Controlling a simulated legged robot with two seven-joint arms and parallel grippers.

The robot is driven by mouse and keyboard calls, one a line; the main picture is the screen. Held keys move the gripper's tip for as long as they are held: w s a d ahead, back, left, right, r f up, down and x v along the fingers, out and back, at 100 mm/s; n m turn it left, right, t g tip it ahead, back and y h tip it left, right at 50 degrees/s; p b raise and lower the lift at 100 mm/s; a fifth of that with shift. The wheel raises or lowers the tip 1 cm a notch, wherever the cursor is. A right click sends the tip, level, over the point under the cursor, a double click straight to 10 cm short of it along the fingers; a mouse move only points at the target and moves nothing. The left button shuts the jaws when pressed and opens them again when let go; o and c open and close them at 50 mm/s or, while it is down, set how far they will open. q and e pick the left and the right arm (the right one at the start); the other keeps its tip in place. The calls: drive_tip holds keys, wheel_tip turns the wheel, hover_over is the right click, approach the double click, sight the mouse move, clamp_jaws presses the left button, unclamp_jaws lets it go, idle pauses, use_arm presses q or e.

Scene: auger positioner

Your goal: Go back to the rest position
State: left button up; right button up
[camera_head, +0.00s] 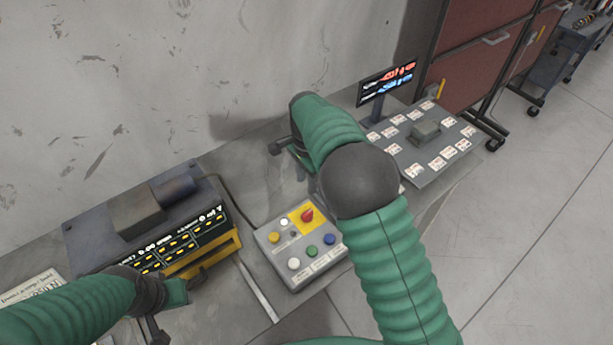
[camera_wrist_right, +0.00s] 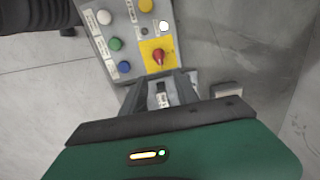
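My right arm comes in from the bottom in the head view and bends at its dark elbow over the table. Its gripper (camera_head: 284,148) is above the table near the wall, behind the control box and partly hidden by my forearm. In the right wrist view its two fingers (camera_wrist_right: 160,92) stand apart with nothing held between them, and the control box (camera_wrist_right: 108,28) lies beyond them. My left gripper (camera_head: 180,302) is at the lower left, in front of the black and yellow machine. Its fingers look spread, and I see nothing held.
The control box (camera_head: 272,256) has coloured buttons and a red knob (camera_head: 307,215) on yellow. The black and yellow machine (camera_head: 82,240) stands to its left. A labelled grey panel (camera_head: 398,150) and small screen (camera_head: 386,82) are at the right. Red cabinets (camera_head: 478,50) stand behind. The floor at right is clear.

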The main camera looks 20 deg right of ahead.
drive_tip(key=shift+r, duration=1.05)
drive_tip(key=s+d+f+n+t, duration=0.1)
drive_tip(key=s+n, duration=0.6)
drive_tip(key=s, duration=0.4)
drive_tip(key=s+d+f+n+t, duration=0.1)
drive_tip(key=s+d+f+n, duration=0.1)
drive_tip(key=s+n, duration=0.5)
drive_tip(key=s, duration=0.4)
drive_tip(key=shift+s+d+t, duration=0.15)
drive_tip(key=shift+s+t, duration=0.15)
